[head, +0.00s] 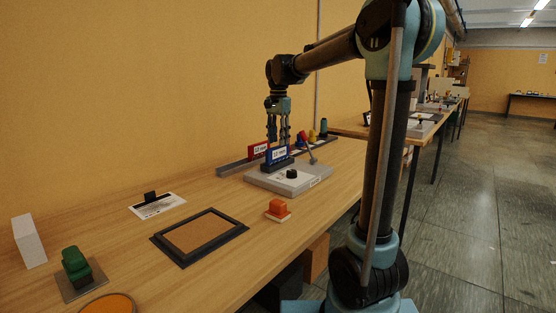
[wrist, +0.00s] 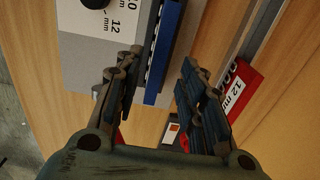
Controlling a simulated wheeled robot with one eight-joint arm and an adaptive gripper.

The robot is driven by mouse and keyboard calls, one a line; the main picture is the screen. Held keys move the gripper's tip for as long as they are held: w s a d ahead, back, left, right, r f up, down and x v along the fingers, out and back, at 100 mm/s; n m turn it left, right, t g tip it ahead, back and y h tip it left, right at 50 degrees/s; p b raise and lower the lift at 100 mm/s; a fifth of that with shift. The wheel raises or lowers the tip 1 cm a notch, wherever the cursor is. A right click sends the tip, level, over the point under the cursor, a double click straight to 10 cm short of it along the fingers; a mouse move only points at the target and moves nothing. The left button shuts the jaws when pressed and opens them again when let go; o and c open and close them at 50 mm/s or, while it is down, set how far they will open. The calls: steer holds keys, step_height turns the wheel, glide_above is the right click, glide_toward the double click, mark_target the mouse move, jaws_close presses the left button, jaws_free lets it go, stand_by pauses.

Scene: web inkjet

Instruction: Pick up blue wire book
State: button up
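The blue wire book (head: 278,154), an upright blue block with a white printed label, stands in a dark holder on a grey box (head: 290,181). In the wrist view the blue book (wrist: 167,50) is seen edge-on from above. My gripper (head: 278,140) points down directly over it. In the wrist view my gripper (wrist: 162,58) is open, with one finger on each side of the blue book. I cannot tell whether either finger touches it. The fingers partly overlap the book's top in the head view.
A red labelled block (head: 258,149) stands in a rail behind the blue one and also shows in the wrist view (wrist: 236,88). A red-tipped lever (head: 306,141) rises at the right.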

mark_target(278, 151)
steer(key=shift+s+f, duration=0.15)
steer(key=shift+f, duration=1.4)
steer(key=shift+s+f, duration=0.1)
steer(key=shift+f, duration=1.4)
steer(key=shift+c, duration=0.3)
jaws_close()
